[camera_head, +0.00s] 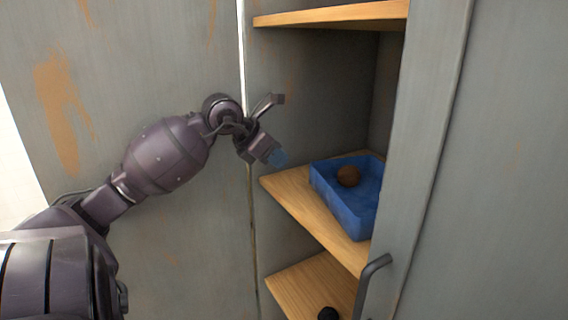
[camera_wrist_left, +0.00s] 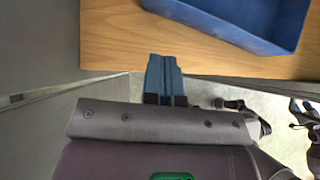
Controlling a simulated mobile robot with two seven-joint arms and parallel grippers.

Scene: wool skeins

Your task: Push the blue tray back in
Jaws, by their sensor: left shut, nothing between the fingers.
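The blue tray (camera_head: 366,209) sits on the middle wooden shelf of a grey cabinet, with a brown ball-like skein (camera_head: 348,175) in it. In the left wrist view the tray (camera_wrist_left: 240,27) is at the top right, near the shelf's front edge. My left gripper (camera_head: 279,158) is left of the tray, near the cabinet opening, apart from the tray. In the left wrist view its blue fingers (camera_wrist_left: 164,68) are together and empty, at the shelf edge.
The middle shelf (camera_head: 285,190) has bare wood left of the tray. An upper shelf (camera_head: 335,14) and a lower shelf (camera_head: 305,289) are above and below; a dark round thing (camera_head: 328,313) is on the lower one. A grey door (camera_head: 425,120) with a handle (camera_head: 372,268) stands at the right.

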